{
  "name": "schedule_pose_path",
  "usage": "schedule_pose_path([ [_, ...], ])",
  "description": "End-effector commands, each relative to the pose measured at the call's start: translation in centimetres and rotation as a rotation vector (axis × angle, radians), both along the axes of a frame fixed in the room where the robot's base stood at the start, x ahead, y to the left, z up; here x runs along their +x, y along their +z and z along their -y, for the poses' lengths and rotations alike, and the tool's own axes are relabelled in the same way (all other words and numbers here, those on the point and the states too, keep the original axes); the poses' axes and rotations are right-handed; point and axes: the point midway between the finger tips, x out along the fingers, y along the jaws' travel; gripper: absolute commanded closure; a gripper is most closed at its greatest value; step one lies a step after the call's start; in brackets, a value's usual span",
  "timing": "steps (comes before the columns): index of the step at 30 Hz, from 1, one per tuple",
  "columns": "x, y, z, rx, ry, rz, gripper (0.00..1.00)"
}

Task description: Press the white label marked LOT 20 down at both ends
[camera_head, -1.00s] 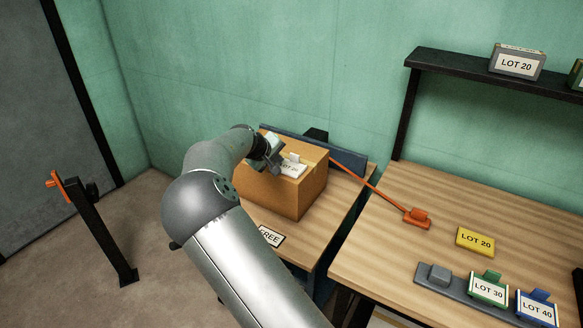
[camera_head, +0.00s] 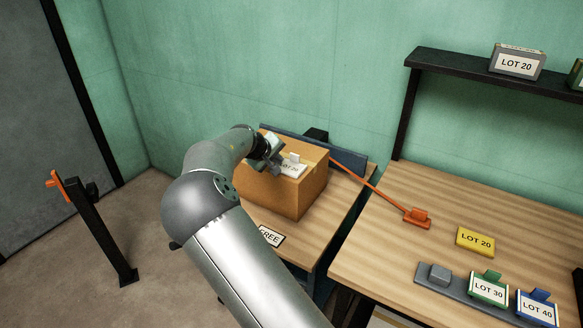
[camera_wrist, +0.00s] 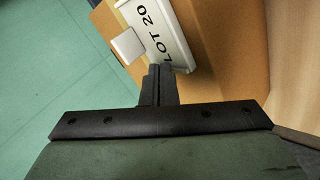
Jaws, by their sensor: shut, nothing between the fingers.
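The white label marked LOT 20 (camera_head: 293,168) lies on top of the cardboard box (camera_head: 290,193), with an upright tab on it. In the wrist view the label (camera_wrist: 158,27) shows its printed text, and its white tab (camera_wrist: 127,46) stands at one long side. My gripper (camera_wrist: 160,69) is shut and empty. In the head view my gripper (camera_head: 276,168) partly covers the label's left end.
The box stands on a wooden bench with a sign (camera_head: 270,236) reading FREE, partly hidden by my arm. An orange-handled tool (camera_head: 418,217) and a yellow LOT 20 block (camera_head: 475,241) lie on the right table. A grey rack (camera_head: 440,281) holds LOT 30 and LOT 40 pieces.

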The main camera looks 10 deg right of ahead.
Motion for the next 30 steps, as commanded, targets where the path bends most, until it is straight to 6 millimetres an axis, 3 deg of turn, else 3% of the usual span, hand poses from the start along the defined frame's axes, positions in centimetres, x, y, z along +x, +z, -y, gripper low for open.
schedule_pose_path([
  [17, 0.0, -0.5, 0.0, 0.0, -0.001, -0.002, 1.0],
  [30, 0.0, 2.5, 0.0, 0.002, 0.0, 0.001, 1.0],
])
